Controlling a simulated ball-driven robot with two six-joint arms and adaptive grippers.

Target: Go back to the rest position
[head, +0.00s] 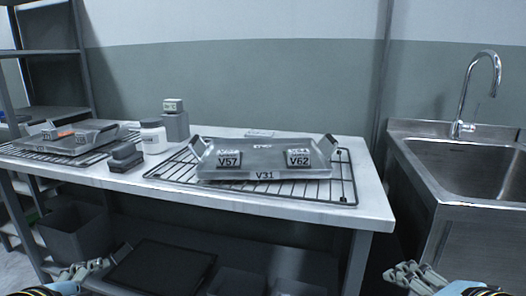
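My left gripper (95,268) is at the lower left, low in front of the table and apart from everything on it. My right gripper (415,278) is at the lower right, in front of the sink cabinet and also apart from the table. Both show only in part at the bottom of the head view. No object is visible in either one, and the state of their fingers is unclear.
The white table (365,212) holds a tray marked V31 (264,175) on a wire rack (345,185), with blocks V57 (228,159) and V62 (298,158) in it. Another tray (75,146) sits left. A white jar (153,137) stands between. A steel sink (465,170) is right.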

